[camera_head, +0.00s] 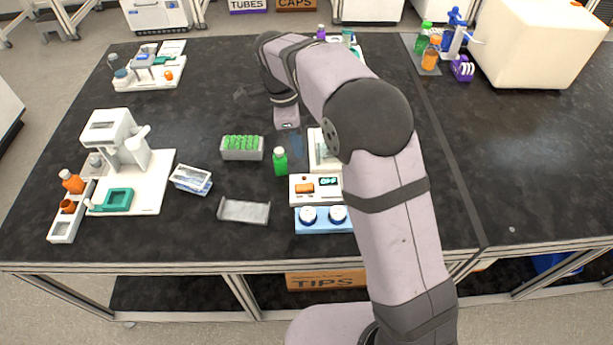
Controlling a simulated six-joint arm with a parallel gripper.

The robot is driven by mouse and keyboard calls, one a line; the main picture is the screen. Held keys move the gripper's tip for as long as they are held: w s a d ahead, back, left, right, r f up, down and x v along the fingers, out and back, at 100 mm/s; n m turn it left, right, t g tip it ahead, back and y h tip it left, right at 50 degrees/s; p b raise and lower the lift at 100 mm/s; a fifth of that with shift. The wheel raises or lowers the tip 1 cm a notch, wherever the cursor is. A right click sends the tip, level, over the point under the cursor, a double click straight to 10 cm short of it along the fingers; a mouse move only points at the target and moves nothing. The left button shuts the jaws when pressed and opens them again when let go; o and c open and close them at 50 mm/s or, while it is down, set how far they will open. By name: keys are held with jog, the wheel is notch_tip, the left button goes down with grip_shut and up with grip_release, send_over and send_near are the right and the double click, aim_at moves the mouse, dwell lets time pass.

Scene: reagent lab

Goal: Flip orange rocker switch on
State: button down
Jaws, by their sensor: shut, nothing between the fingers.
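The orange rocker switch (304,188) sits on the left part of a white panel (298,198) on the black bench. A small dark display with greenish characters (328,181) is to its right; the characters are too small to read surely. My gripper (288,124) is shut and empty, hanging above the bench farther back than the switch and a little to its left. It is clear of the switch. Its fingertips are hard to make out against the dark bench. My arm covers the right side of the panel.
A rack of green tubes (242,147) and a grey tray (244,210) are to the left. A blue block with two round knobs (309,221) lies in front.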

aim_at(308, 185)
jog(key=f+p, duration=0.1)
jog(key=f, duration=0.3)
jog(key=d+f+p, duration=0.1)
jog(key=f+p, duration=0.1)
jog(key=f, duration=0.2)
jog(key=d+f+p, duration=0.1)
jog(key=f, duration=0.4)
jog(key=shift+f, duration=0.1)
